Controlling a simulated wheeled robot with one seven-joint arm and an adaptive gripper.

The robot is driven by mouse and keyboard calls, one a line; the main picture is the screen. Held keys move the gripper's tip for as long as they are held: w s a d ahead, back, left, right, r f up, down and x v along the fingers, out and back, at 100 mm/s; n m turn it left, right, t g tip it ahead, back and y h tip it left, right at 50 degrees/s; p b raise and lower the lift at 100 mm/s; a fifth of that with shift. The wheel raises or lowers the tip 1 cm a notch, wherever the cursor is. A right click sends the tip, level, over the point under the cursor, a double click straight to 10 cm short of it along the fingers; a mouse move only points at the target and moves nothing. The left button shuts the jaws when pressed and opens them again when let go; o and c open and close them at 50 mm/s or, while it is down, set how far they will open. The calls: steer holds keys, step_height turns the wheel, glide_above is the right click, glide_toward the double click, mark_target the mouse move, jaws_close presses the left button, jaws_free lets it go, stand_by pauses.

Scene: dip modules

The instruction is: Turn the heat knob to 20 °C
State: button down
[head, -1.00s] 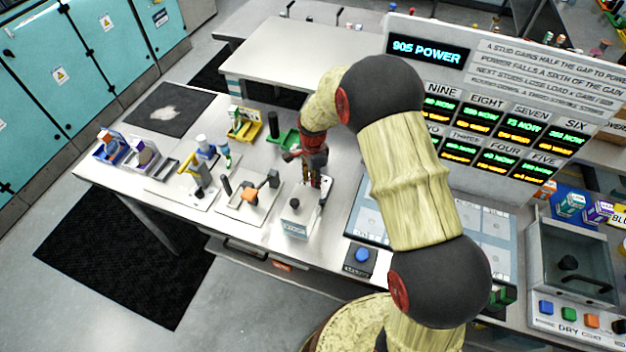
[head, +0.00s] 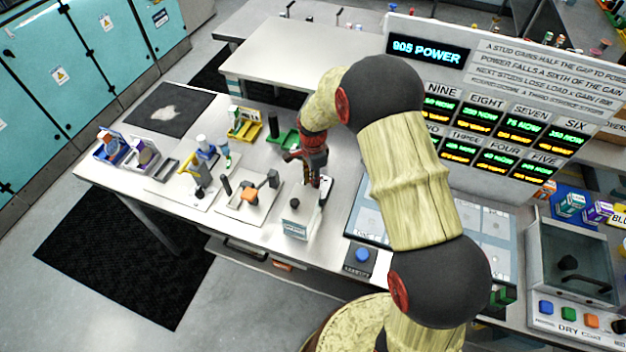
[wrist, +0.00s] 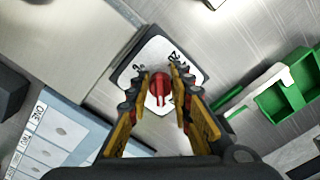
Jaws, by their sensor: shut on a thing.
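The heat knob (wrist: 160,84) is red, with a narrow pointer bar, on a white dial plate (wrist: 156,52) in the wrist view. Black marks run around the dial; only part of a "20" reads near its upper right. My gripper (wrist: 162,85) is over the dial with a finger on each side of the knob, shut on it. The pointer bar points toward the bottom of the wrist picture. The knob is hidden there by my gripper.
A green tray (head: 284,140) and a yellow tray (head: 243,130) stand behind on the bench. A panel with a blue button (head: 362,255) is to the right, below a lit display board (head: 430,48).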

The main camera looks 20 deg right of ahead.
steer(key=shift+n, duration=0.4)
steer(key=n, duration=0.3)
steer(key=shift+s+n, duration=0.15)
steer(key=shift+n, duration=0.15)
steer(key=n, duration=0.3)
steer(key=shift+d+n, duration=0.15)
steer(key=shift+n, duration=0.25)
steer(key=n, duration=0.7)
steer(key=shift+s+d+b, duration=0.15)
steer(key=shift+d+b, duration=0.1)
steer(key=shift+b, duration=0.15)
steer(key=n, duration=0.3)
steer(key=shift+d+n, duration=0.15)
steer(key=shift+n, duration=0.25)
steer(key=n, duration=0.3)
steer(key=shift+d+n, duration=0.15)
steer(key=shift+n, duration=0.15)
steer(key=n, duration=0.3)
steer(key=shift+d, duration=0.1)
steer(key=shift+w+r+n, duration=0.1)
steer(key=shift+w+n, duration=0.05)
steer(key=shift+n, duration=0.9)
steer(key=shift+w+n, duration=0.15)
steer(key=shift+n, duration=0.9)
steer(key=shift+d, duration=0.1)
